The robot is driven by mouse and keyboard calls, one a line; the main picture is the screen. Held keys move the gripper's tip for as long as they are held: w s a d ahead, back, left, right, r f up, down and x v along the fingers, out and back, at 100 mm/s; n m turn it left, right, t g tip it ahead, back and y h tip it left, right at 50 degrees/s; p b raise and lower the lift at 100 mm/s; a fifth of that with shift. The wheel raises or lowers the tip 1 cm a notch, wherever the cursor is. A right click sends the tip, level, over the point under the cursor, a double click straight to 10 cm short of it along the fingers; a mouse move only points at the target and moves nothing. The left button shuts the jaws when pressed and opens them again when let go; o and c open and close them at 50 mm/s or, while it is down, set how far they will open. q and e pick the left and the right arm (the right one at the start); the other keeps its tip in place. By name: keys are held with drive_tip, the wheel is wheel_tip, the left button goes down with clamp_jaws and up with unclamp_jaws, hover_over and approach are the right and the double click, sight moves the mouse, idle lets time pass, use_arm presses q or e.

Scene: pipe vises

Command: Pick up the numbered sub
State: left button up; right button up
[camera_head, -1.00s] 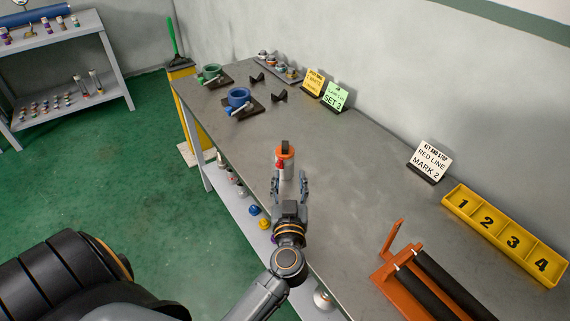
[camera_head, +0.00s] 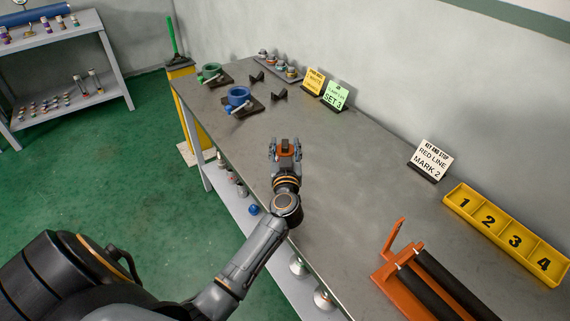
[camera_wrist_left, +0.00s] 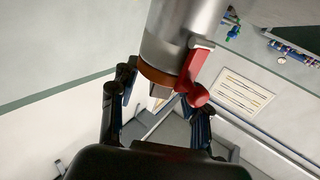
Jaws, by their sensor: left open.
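The task's sub appears to be a silver upright cylinder with an orange-brown band and a red lever. In the head view only its orange part (camera_head: 286,151) shows, on the grey bench near its front edge. My left gripper (camera_head: 285,147) is open, with a finger on either side of it, and hides most of its body. In the left wrist view the silver cylinder (camera_wrist_left: 182,35) and red lever (camera_wrist_left: 196,82) fill the upper middle, between and beyond the open fingers. I cannot see a number on it. My right gripper is not in view.
On the bench (camera_head: 335,190) stand a blue vise (camera_head: 238,97), a green vise (camera_head: 211,73), sign cards (camera_head: 432,160), a yellow numbered tray (camera_head: 505,235) and an orange roller stand (camera_head: 395,262). Small parts sit on the shelf below.

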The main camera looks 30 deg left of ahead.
use_arm(q)
drive_tip(key=shift+w+a, duration=0.2)
drive_tip(key=shift+w, duration=0.1)
drive_tip(key=shift+s, duration=0.1)
clamp_jaws()
drive_tip(key=shift+r, duration=0.15)
